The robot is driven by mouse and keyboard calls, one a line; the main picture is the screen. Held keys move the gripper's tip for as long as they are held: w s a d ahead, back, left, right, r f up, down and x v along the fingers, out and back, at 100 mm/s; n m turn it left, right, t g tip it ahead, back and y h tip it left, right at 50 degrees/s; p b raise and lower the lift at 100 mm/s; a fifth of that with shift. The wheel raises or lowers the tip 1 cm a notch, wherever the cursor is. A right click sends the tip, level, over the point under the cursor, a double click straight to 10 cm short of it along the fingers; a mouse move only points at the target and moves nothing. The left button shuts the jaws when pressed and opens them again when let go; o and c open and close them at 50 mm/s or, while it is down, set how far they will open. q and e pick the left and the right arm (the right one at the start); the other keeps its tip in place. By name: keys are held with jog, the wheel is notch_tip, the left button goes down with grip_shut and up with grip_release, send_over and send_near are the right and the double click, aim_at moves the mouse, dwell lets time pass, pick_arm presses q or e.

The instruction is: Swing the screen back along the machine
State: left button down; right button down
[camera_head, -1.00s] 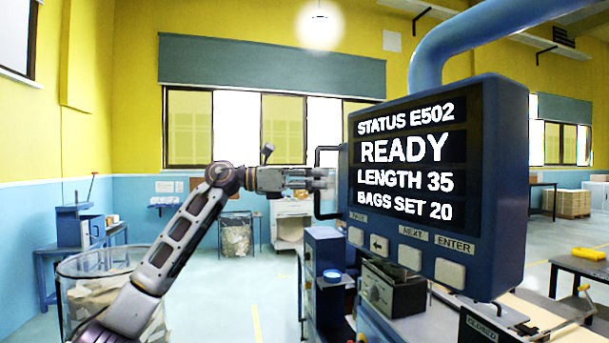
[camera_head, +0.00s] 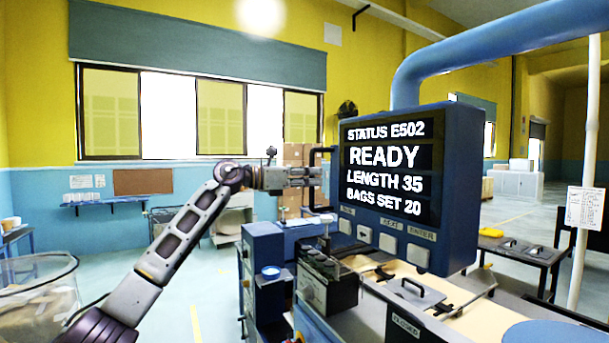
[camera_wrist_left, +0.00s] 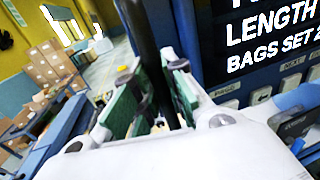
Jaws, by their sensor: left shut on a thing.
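The screen (camera_head: 388,158) is a blue box with a black display reading STATUS E502, READY, LENGTH 35, BAGS SET 20. It hangs from a thick blue pipe arm (camera_head: 470,48) and has a row of buttons below the display. A black handle (camera_head: 313,180) stands out from its left side. My left gripper (camera_head: 312,177) is shut on the handle. In the left wrist view the dark handle bar (camera_wrist_left: 140,35) runs between the green-padded fingers (camera_wrist_left: 155,100), with the screen (camera_wrist_left: 265,50) close on the right. My right gripper is not in view.
The blue machine (camera_head: 400,320) with its pale bed lies under the screen. A black box (camera_head: 327,288) stands on it below the handle. A clear bin (camera_head: 40,300) is at the lower left. Open floor (camera_head: 180,285) lies left of the machine.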

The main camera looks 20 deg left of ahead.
pick_arm(q)
jog(key=shift+w+r, duration=0.1)
jog(key=shift+r, duration=0.25)
jog(key=shift+w+d, duration=0.1)
